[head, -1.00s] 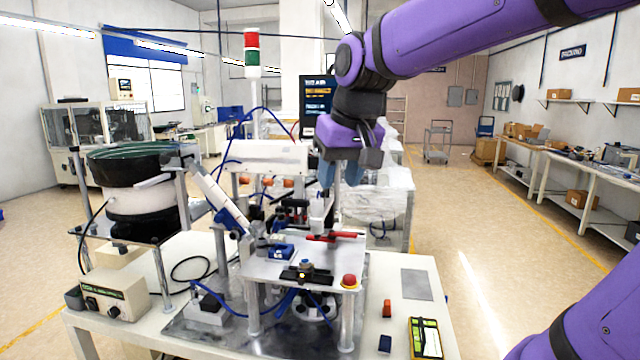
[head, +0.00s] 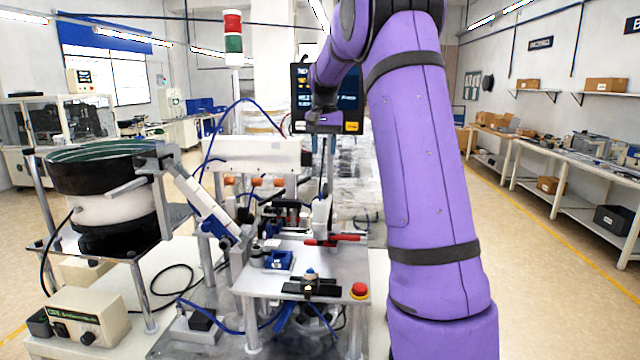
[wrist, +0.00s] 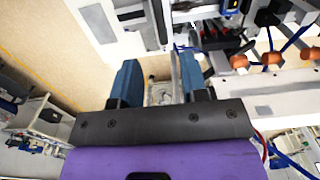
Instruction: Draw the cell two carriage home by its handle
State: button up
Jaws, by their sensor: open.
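A red bar-like handle (head: 335,240) lies across the back right of the raised metal plate (head: 335,262). A white upright block (head: 321,216) stands just behind it. I cannot tell for certain which part is the cell two carriage. My gripper (wrist: 160,82) is open, with two blue fingers apart and nothing between them in the wrist view. In the head view, the end of my arm is above and behind the plate, in front of a dark monitor, well clear of the red handle. The fingertips are hard to make out there.
A bowl feeder (head: 105,195) with a sloping chute (head: 210,205) stands at left. A blue block (head: 278,259), a black clamp (head: 310,286) and a red button (head: 359,290) are on the plate. A signal tower (head: 233,40) and the monitor (head: 345,95) stand behind.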

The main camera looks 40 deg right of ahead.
aim_at(324, 187)
notch_tip(324, 187, down, 11)
jog(key=shift+d+r, duration=0.1)
jog(key=shift+d, duration=0.05)
dwell(0.4)
